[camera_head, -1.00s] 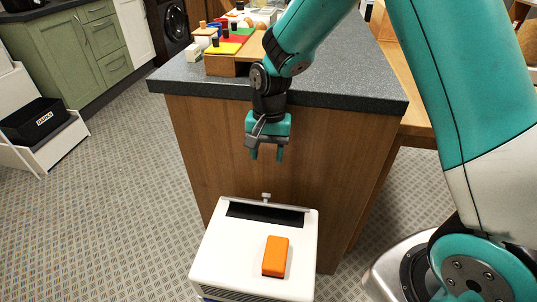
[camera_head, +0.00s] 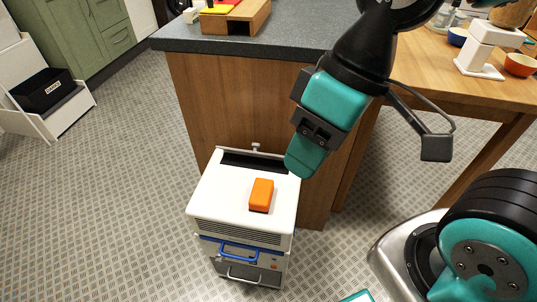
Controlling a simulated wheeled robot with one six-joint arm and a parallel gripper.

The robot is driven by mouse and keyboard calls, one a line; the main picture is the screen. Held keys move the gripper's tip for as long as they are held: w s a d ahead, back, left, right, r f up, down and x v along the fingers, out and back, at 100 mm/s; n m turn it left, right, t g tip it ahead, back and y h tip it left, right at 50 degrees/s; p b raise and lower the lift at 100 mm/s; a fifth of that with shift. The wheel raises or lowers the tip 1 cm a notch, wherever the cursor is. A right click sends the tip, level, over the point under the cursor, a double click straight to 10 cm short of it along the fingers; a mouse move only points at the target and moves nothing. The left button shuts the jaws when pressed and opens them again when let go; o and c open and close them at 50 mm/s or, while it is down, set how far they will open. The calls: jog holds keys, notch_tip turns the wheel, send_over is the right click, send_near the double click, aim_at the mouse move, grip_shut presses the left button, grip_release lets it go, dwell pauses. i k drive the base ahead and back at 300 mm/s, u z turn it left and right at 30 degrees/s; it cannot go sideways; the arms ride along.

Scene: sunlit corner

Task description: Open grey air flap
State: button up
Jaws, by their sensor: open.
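The white appliance (camera_head: 222,190) stands on the floor in front of the wood-sided counter. Its top has a dark slot (camera_head: 247,161) near the back. The grey air flap (camera_head: 270,155) shows as a thin strip along the slot's back edge, with a small grey knob (camera_head: 255,148) at its middle. The slot looks uncovered, but the flap's exact angle is hard to tell. My gripper (camera_head: 302,158) is open and empty, close to the camera. It appears just right of the appliance's back right corner. Only one teal finger shows clearly; I cannot tell whether it touches anything.
An orange block (camera_head: 261,194) lies on the appliance's top, in front of the slot. The appliance has a blue handle (camera_head: 238,252) on its front. The dark counter (camera_head: 290,38) rises behind, and a wooden table (camera_head: 440,70) stands right.

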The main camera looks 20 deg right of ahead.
aim_at(256, 145)
jog(key=k, duration=0.1)
jog(key=z, duration=1.95)
jog(key=k, duration=0.95)
jog(key=u, duration=1.45)
jog(key=i, duration=1)
